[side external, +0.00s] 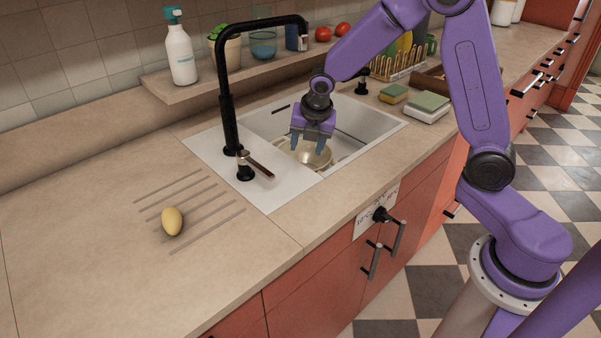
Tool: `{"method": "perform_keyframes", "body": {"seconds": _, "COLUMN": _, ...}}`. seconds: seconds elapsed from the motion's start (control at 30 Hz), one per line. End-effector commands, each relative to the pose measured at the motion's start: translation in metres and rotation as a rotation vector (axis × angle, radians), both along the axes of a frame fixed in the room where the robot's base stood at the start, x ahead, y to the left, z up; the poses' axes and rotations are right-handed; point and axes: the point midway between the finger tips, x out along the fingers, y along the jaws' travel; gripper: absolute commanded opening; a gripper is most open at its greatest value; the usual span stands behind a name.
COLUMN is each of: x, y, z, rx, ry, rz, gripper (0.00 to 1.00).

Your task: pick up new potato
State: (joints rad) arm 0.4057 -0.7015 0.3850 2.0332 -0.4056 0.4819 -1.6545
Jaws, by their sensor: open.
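A yellow, egg-shaped potato (172,221) lies on the beige counter, on the drainage grooves left of the sink. My gripper (307,149) points down over the sink basin, well to the right of the potato and apart from it. Its two fingers are spread. Below the fingers a pale round bowl or strainer (318,158) sits in the sink; its contents are partly hidden by my gripper, and I cannot tell whether anything is between the fingers.
A tall black faucet (228,110) with a lever handle stands between my gripper and the potato. The white sink (372,130) has raised edges. Sponges (428,102) lie right of it. A back shelf (205,88) holds a soap bottle (180,52). The counter around the potato is clear.

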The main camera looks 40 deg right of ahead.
Motion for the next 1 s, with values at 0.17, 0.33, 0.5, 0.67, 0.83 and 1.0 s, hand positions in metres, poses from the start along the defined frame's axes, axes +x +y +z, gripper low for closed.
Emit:
{"method": "perform_keyframes", "body": {"seconds": 0.17, "x": 0.041, "y": -0.038, "z": -0.024, "rx": -0.103, "ry": 0.004, "rz": 0.193, "gripper": 0.55}}
{"method": "perform_keyframes", "body": {"seconds": 0.33, "x": 0.062, "y": -0.065, "z": -0.039, "rx": -0.172, "ry": 0.009, "rz": 0.327, "gripper": 0.55}}
{"method": "perform_keyframes", "body": {"seconds": 0.5, "x": 0.069, "y": -0.076, "z": -0.046, "rx": -0.201, "ry": 0.012, "rz": 0.384, "gripper": 0.55}}
{"method": "perform_keyframes", "body": {"seconds": 0.67, "x": 0.075, "y": -0.079, "z": -0.062, "rx": -0.204, "ry": 0.016, "rz": 0.39, "gripper": 0.55}}
{"method": "perform_keyframes", "body": {"seconds": 0.83, "x": 0.084, "y": -0.084, "z": -0.086, "rx": -0.203, "ry": 0.016, "rz": 0.389, "gripper": 0.55}}
{"method": "perform_keyframes", "body": {"seconds": 1.0, "x": 0.093, "y": -0.088, "z": -0.111, "rx": -0.202, "ry": 0.016, "rz": 0.387, "gripper": 0.55}}
